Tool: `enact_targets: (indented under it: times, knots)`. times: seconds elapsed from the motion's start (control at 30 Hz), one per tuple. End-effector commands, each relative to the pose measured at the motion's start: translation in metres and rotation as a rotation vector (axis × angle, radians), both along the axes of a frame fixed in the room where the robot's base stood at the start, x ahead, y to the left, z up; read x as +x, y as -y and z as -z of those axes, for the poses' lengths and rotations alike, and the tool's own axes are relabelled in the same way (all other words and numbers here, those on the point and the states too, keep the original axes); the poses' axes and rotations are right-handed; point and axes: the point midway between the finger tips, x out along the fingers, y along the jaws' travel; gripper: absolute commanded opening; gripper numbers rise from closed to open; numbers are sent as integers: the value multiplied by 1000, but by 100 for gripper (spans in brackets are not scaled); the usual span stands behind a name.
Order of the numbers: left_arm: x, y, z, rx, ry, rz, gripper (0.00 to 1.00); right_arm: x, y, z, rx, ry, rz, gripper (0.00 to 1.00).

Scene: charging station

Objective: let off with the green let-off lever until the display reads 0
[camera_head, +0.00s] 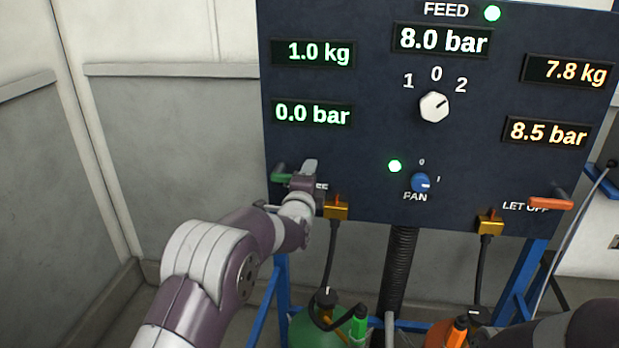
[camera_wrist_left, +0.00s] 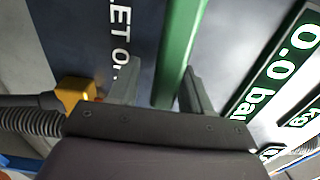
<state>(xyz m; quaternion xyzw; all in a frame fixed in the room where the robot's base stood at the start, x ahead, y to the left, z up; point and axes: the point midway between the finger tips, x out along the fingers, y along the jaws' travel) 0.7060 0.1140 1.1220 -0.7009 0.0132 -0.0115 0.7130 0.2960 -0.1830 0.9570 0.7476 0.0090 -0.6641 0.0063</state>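The green let-off lever (camera_head: 281,178) is at the lower left of the dark panel. In the left wrist view the lever (camera_wrist_left: 181,50) runs between the two fingers of my left gripper (camera_wrist_left: 160,88). The fingers stand apart, with a visible gap on the left side of the lever; whether the right finger touches it I cannot tell. In the head view my left gripper (camera_head: 306,172) covers part of the lever and its label. The green pressure display (camera_head: 312,114) reads 0.0 bar, and the green weight display (camera_head: 314,53) reads 1.0 kg. My right gripper is out of view.
An orange lever (camera_head: 551,203) is at the panel's lower right. Orange displays (camera_head: 548,133) read 7.8 kg and 8.5 bar. The white feed knob (camera_head: 434,107) points toward 2.

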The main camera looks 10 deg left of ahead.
Motion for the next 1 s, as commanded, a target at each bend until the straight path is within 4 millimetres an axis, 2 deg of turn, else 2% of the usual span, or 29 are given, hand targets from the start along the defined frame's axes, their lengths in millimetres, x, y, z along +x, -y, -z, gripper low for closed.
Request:
enact_targets:
  times: [0.17,0.27,0.6,0.7,0.83,1.0]
  knots:
    - [-5,0,-1,-1,2,0,49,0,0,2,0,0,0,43]
    - [-19,0,1,-1,1,0,49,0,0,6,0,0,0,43]
    - [-99,-3,1,-1,2,0,49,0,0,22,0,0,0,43]
    - [-116,-3,1,0,0,1,49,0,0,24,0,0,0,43]
    - [-126,-4,0,0,1,1,49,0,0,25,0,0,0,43]
    - [-127,-4,0,0,0,0,49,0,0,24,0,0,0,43]
